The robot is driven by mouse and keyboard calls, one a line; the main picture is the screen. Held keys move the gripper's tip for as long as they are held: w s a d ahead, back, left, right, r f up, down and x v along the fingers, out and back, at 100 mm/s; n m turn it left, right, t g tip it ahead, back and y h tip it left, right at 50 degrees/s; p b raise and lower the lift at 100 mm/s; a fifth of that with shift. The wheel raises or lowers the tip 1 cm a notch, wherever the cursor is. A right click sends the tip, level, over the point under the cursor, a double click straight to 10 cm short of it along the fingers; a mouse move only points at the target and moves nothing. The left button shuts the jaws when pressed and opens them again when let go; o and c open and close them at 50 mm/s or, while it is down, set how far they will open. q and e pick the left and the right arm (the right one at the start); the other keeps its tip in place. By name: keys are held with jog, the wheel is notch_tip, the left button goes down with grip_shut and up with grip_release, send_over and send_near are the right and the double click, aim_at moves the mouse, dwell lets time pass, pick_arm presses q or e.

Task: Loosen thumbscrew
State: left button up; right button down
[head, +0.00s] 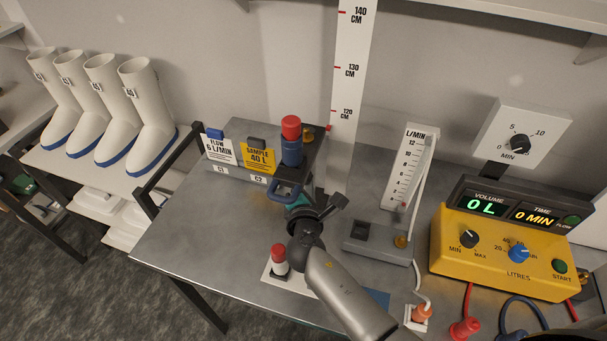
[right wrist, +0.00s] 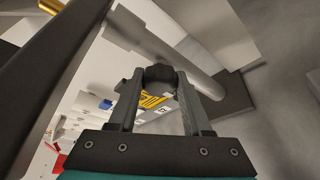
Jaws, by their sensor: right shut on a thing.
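My right gripper (head: 326,206) reaches in from the bottom right in the head view, at the lower part of the tall post marked in centimetres (head: 351,70). In the right wrist view its fingers (right wrist: 160,88) are closed on a dark round knob (right wrist: 159,73), which appears to be the thumbscrew. In the head view the gripper hides this knob. A holder with a blue loop handle (head: 288,189) sits just above and left of the gripper. It carries an upright blue bottle with a red cap (head: 291,128). My left gripper is not in view.
A yellow control box (head: 480,265) stands at the right. A flow meter (head: 407,165) stands between it and the post. A small red-capped bottle (head: 279,258) stands close to my right arm. The left part of the metal bench (head: 180,235) is clear.

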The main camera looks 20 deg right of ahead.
dwell(0.3)
jog(key=shift+c, duration=1.7)
grip_release()
jog(key=shift+s, duration=0.1)
jog(key=p+v, duration=0.2)
jog(key=v, duration=1.3)
jog(key=shift+p, duration=0.4)
jog(key=shift+f, duration=0.1)
